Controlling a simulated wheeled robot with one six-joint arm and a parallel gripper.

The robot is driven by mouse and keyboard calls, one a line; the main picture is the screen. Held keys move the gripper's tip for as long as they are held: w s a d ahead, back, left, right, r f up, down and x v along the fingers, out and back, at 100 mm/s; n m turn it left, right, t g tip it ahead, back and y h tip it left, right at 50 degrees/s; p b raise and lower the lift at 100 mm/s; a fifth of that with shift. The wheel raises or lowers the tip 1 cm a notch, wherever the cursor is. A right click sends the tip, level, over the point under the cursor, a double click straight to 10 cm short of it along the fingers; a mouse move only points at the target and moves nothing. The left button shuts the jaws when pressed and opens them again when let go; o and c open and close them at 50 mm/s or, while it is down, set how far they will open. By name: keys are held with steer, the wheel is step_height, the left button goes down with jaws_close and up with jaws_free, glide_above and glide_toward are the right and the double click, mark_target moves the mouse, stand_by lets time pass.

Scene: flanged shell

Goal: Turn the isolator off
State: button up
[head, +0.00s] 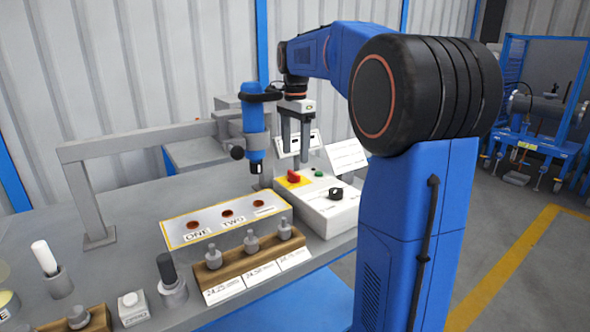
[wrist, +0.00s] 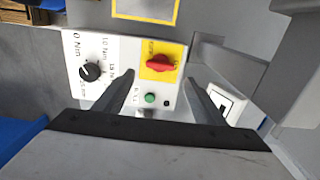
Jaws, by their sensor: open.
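The isolator is a red rotary handle (head: 293,176) on a yellow plate, at the back left of the top of a white control box (head: 322,212). In the wrist view the red handle (wrist: 160,63) lies roughly crosswise in the picture, and the print on its yellow plate is too small to read. My gripper (head: 295,158) points down above the box near the handle. In the wrist view its two fingers (wrist: 160,82) are apart with nothing between them, and the handle shows just beyond the gap. I see no contact with the handle.
The box also carries a green button (wrist: 151,99) and a black dial (wrist: 90,71). A blue tool (head: 254,132) hangs close to the left of my gripper. A yellow-edged panel (head: 205,232) and a wooden block (head: 236,264) with several metal pieces lie left of the box.

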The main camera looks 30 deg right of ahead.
mark_target(294, 176)
step_height(294, 176, down, 7)
steer(key=shift+r, duration=0.1)
stand_by(0.4)
steer(key=c, duration=1.1)
steer(key=shift+o, duration=0.2)
